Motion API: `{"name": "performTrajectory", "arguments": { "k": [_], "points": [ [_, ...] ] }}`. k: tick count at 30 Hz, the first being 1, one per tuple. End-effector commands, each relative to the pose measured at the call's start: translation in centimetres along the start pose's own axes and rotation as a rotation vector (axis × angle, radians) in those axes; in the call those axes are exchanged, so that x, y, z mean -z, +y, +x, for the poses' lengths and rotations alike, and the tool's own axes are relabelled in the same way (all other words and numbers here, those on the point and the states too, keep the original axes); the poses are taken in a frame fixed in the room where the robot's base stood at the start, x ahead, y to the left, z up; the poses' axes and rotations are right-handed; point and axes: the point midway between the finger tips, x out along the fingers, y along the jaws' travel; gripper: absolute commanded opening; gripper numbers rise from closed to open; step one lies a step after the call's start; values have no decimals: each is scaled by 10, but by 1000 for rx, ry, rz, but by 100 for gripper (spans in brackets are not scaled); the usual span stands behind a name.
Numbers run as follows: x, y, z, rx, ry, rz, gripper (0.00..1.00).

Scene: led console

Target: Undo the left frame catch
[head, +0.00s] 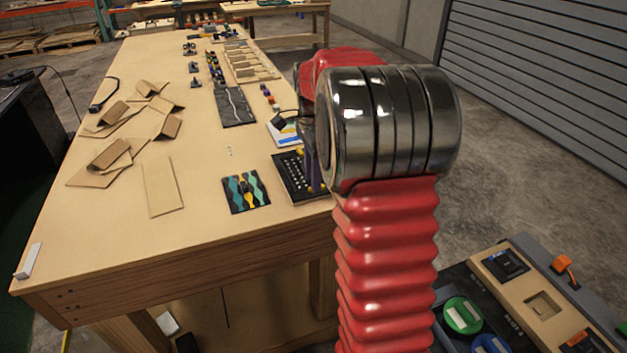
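A dark panel with rows of small white dots (291,175), which looks like the LED console, lies at the right edge of the long wooden table. My red arm and its metal joint cover its right side. A thin grey-purple upright piece (311,168) and small yellow bits (301,153) show at that side, close to my arm. I cannot tell whether a yellow bit is the left frame catch. My gripper is hidden behind my arm, so its distance from the console does not show.
A teal, black and yellow patterned board (246,194) lies left of the console. A flat cardboard piece (162,186) and folded cardboard (110,153) lie further left. A dark mat (237,107) and a blue-white item (284,133) lie behind. Bare tabletop (110,225) shows at the front left.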

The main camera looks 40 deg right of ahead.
Motion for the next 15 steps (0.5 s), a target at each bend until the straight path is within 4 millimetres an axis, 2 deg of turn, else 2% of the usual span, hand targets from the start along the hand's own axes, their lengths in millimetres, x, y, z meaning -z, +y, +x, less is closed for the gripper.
{"name": "performTrajectory", "arguments": {
  "k": [15],
  "points": [
    [0, 0, -89, 3, 1, 0, 29]
  ]
}}
